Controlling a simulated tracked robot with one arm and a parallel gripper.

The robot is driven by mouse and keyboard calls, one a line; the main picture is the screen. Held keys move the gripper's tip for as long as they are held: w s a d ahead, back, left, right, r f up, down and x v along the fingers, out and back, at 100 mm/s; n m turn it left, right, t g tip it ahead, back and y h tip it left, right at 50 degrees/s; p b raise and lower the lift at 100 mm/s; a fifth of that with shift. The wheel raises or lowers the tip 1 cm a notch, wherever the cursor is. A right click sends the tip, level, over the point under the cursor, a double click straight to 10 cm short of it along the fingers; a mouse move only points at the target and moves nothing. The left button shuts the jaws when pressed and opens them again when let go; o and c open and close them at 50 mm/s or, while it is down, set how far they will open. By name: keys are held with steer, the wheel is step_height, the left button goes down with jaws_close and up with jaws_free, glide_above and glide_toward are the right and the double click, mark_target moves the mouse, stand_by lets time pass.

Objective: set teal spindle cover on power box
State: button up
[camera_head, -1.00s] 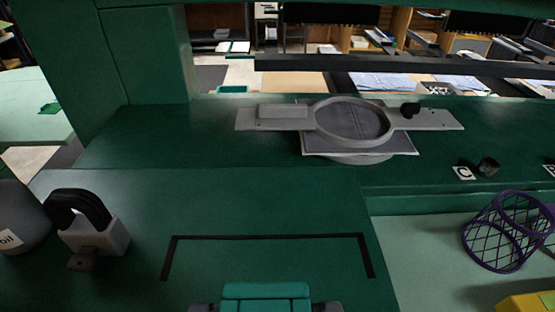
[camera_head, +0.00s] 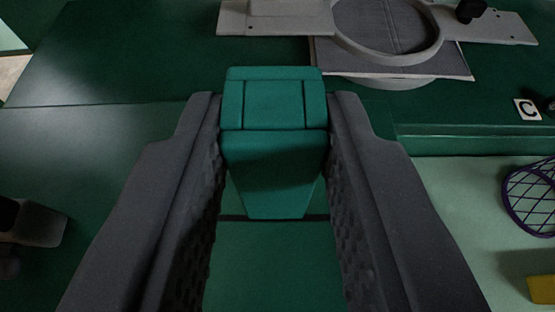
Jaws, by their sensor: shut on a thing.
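The teal spindle cover (camera_head: 274,150) is a blocky piece with a flat paneled top and a tapering front. My gripper (camera_head: 275,115) is shut on it, with one dark ridged finger on each side. The cover is in the middle of the camera view, over a broad green surface (camera_head: 90,155). A black line (camera_head: 235,217) on that surface shows just beneath the cover; the fingers and cover hide most of it. I cannot tell which part is the power box, or how high the cover is above the surface.
A grey hoop frame (camera_head: 388,55) lies on the green machine bed at the top right. A card marked C (camera_head: 527,110), a purple wire basket (camera_head: 530,197) and a yellow thing (camera_head: 541,289) are at the right. A grey block (camera_head: 35,222) is at the left edge.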

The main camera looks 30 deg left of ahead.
mark_target(273, 196)
steer(key=shift+f, duration=1.45)
steer(key=o, duration=1)
steer(key=shift+c, duration=0.2)
steer(key=b+v, duration=0.1)
steer(key=v, duration=1.1)
